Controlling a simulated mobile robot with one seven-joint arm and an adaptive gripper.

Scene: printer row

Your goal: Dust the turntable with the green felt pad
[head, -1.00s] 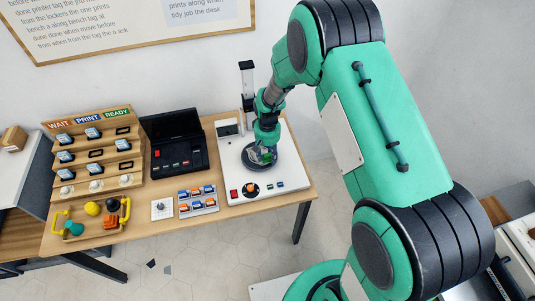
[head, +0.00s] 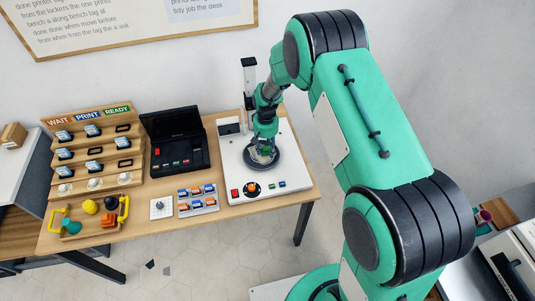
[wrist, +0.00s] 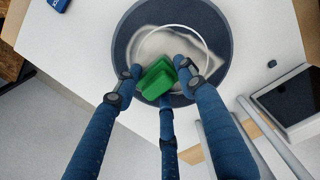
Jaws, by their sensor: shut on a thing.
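The turntable is a dark round disc (head: 258,166) on a white machine base at the right of the table. In the wrist view the turntable (wrist: 124,50) shows a dark rim around a pale, smudged grey patch and a thin light ring. My gripper (wrist: 160,82) is shut on the green felt pad (wrist: 159,79), with fingers on either side of it. The pad is over the turntable's near part; I cannot tell if it touches. In the head view my gripper (head: 264,147) is above the disc and partly hides the pad.
A tray (head: 90,218) holds colored things at front left. A dark post (head: 249,85) rises behind the turntable.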

